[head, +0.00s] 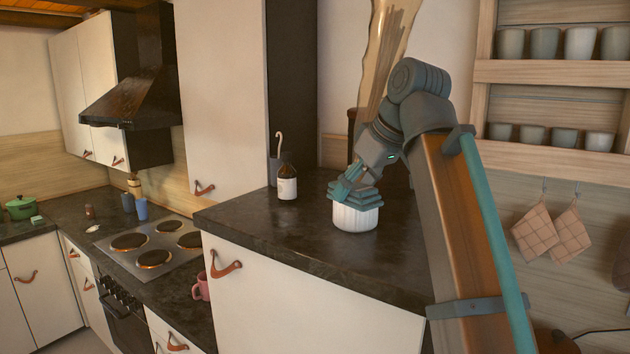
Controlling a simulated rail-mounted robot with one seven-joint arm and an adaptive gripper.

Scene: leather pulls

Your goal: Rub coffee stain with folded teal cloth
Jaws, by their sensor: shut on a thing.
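A folded teal cloth (369,196) with several stacked layers is at the top of a white ribbed pot (355,219) on the dark counter. My gripper (344,190) comes down from above and is shut on the cloth's left side. The cloth overlaps the pot's top in the picture; I cannot tell whether it rests on it. The fingertips are small here and partly merge with the cloth's colour. I cannot make out a coffee stain on the dark, mottled counter top.
A brown bottle with a white label (287,188) and a dark holder with a pale hooked item (278,165) stand left of the pot. The front counter top (285,238) is clear. A pink mug (201,287) and hob (155,250) are lower left. Shelves with cups (565,72) are at right.

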